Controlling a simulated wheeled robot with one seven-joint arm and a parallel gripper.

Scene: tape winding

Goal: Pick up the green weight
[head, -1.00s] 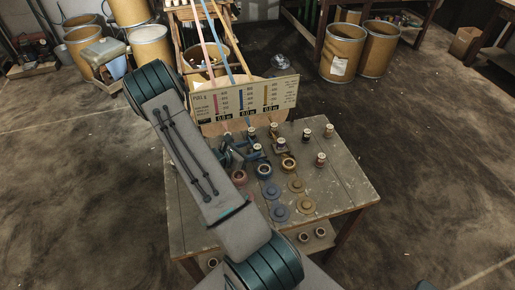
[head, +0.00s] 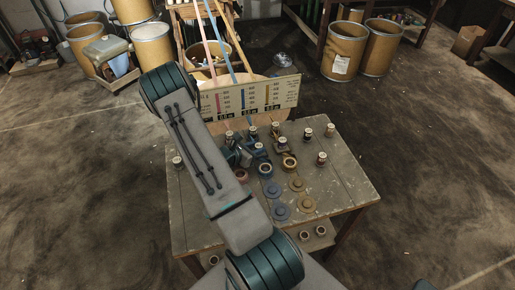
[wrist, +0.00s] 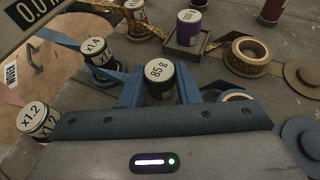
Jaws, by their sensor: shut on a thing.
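The green weight (wrist: 160,80) is a small can with a white top marked 85 g. Its dark side shows little colour. In the wrist view it stands upright between the two blue fingers of my gripper (wrist: 159,90), which are shut on it. In the head view the weight's pale top (head: 258,147) shows beside my gripper (head: 243,153), which is partly hidden by my arm. I cannot tell whether the weight touches the table.
The wooden table (head: 345,180) holds cans marked x1.4 (wrist: 98,48) and x1.2 (wrist: 38,120). A purple weight (wrist: 188,27) sits on a small tray behind. A gold tape roll (wrist: 247,57) and a blue tape roll (wrist: 236,95) are close on the right. A gauge board (head: 250,97) stands behind.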

